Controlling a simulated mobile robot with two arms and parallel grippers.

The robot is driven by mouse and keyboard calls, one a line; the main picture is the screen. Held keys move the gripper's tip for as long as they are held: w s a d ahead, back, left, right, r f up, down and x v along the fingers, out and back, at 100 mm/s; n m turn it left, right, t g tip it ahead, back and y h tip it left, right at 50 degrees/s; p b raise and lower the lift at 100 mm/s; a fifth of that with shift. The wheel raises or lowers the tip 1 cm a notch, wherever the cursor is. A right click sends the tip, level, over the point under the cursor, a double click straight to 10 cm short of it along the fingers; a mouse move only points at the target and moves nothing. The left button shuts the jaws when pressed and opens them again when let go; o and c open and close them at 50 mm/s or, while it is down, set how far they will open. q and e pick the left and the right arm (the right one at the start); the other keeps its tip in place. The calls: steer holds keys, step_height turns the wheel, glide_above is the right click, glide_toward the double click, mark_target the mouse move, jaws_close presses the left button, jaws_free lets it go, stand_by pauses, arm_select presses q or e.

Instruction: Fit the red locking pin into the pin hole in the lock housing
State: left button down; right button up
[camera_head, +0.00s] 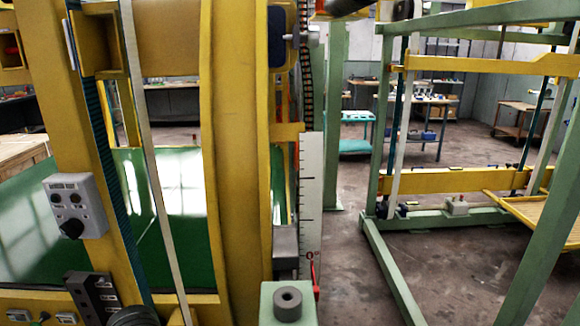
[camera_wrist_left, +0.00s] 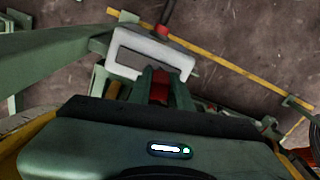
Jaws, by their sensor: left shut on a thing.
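In the left wrist view my left gripper (camera_wrist_left: 163,75) is shut on a red piece, which I take to be the red locking pin (camera_wrist_left: 160,91); only a short stretch shows between the fingers. In the head view a grey round collar with a dark hole (camera_head: 288,303) sits on a green block (camera_head: 268,318) at the bottom middle. This may be the lock housing with its pin hole. Neither gripper shows clearly in the head view.
A ruled white scale (camera_head: 311,195) with a red pointer (camera_head: 314,279) stands behind the collar. A yellow ring frame (camera_head: 235,150) fills the left. A green and yellow frame (camera_head: 450,181) stands to the right. Bare floor (camera_head: 350,255) lies between them.

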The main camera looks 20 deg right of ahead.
arm_select(q)
steer(key=w+d+r+p, duration=0.15)
steer(key=d+r, duration=0.25)
steer(key=r, duration=0.4)
steer(key=w+d+r+m+p, duration=0.1)
steer(key=d+r+p, duration=0.25)
steer(key=r, duration=0.45)
steer(key=w+d+r+p, duration=0.1)
steer(key=d+r+p, duration=0.1)
steer(key=d+r, duration=0.35)
steer(key=s+d+r+m+p, duration=0.1)
steer(key=s+d+r+p, duration=0.1)
steer(key=r, duration=0.7)
steer(key=s+d+r+p, duration=0.3)
steer(key=d+r, duration=0.2)
steer(key=r, duration=0.5)
steer(key=shift+s+d+r+m, duration=0.15)
steer(key=shift+d+r+m, duration=0.1)
steer(key=shift+m, duration=0.15)
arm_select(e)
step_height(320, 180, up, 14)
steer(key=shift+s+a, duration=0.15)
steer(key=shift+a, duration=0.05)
arm_select(q)
steer(key=shift+s+a+f+b, duration=0.1)
steer(key=shift+f+b, duration=2)
steer(key=shift+f, duration=0.85)
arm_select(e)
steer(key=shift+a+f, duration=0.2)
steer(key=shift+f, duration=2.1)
